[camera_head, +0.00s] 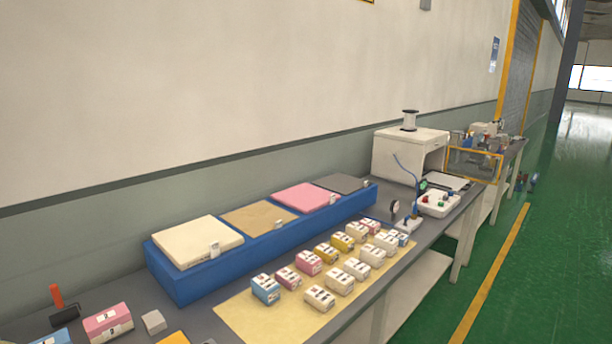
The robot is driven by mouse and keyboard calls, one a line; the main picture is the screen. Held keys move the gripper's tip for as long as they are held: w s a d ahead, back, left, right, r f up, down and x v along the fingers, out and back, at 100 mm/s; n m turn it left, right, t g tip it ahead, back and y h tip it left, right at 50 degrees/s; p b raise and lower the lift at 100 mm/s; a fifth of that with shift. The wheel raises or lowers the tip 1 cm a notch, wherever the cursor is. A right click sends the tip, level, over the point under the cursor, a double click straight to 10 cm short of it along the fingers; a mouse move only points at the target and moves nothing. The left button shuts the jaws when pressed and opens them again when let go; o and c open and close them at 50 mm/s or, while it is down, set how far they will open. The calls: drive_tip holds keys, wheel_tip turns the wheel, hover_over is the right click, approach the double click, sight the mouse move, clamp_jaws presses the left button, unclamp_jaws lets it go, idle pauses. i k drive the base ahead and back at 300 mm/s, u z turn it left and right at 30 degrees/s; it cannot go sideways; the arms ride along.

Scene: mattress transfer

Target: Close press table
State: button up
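A white box-shaped machine (396,158), which looks like the press, stands toward the far end of the long workbench, with a white spool on top. Its open front faces right. A pale flat plate (447,181), possibly the press table, lies at the opening and extends out of it. A yellow-framed clear panel (473,166) stands upright beside the plate. A white control box (438,204) with coloured buttons sits on the bench in front of the machine. My gripper is not in view.
A blue stand (190,282) holds several coloured slabs along the wall. Several small labelled blocks (309,262) stand on a tan mat (245,318). A small device with a blue cable (408,222) stands near the control box. Green floor (545,270) right of the bench is clear.

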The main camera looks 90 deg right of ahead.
sight(444, 181)
drive_tip(key=u, duration=0.15)
drive_tip(key=i, duration=0.25)
drive_tip(key=z, duration=1.75)
drive_tip(key=i, duration=0.55)
drive_tip(key=z, duration=2.4)
drive_tip(key=i, duration=1.65)
